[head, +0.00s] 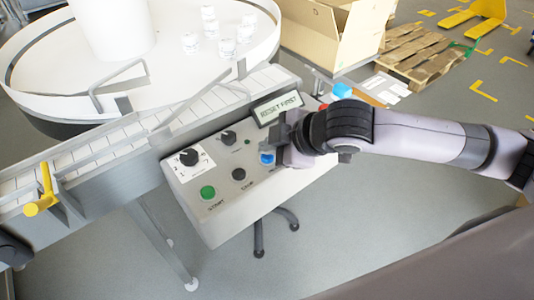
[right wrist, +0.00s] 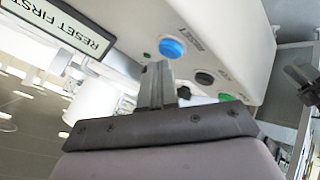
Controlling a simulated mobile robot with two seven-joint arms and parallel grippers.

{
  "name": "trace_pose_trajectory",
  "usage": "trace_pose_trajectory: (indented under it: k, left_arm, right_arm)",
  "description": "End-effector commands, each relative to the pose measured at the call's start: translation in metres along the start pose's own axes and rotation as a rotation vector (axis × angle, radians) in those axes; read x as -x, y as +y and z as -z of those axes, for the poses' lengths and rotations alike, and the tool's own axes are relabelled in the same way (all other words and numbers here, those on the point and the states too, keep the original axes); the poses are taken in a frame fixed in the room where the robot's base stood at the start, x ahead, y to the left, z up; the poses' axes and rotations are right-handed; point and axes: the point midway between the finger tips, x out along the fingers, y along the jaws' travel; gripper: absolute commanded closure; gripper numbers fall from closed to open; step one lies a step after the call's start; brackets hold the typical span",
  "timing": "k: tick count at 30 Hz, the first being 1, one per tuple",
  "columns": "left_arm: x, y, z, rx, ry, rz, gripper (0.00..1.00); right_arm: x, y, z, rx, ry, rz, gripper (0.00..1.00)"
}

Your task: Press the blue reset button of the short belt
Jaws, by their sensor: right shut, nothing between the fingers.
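The control box (head: 225,213) of the short belt stands in the middle of the head view. Its blue reset button (head: 267,158) is partly hidden by my right gripper (head: 285,150). The button shows whole in the right wrist view (right wrist: 172,48), just beyond the fingertips (right wrist: 157,68). My right gripper is shut and empty, its tips close to the button; I cannot tell whether they touch. The display (head: 277,108) reads "RESET FIRST". A green start button (head: 208,192) and a black stop button (head: 239,174) sit left of the blue one.
The slatted belt (head: 110,144) runs behind the box, with a yellow handle (head: 42,204) at left. A round table (head: 180,75) holds several white jars (head: 227,47). A cardboard box (head: 318,38) and pallet (head: 415,53) stand behind. Two black knobs (head: 189,157) sit on the panel.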

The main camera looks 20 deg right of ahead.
Motion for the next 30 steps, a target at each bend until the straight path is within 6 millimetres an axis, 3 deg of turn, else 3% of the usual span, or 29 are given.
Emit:
trace_pose_trajectory:
  k: [30]
  left_arm:
    - [-0.0013, 0.0000, -0.0018, 0.000, 0.000, 0.000, 0.57]
  right_arm:
    - [-0.0078, -0.0059, -0.0055, 0.000, 0.000, 0.001, 1.00]
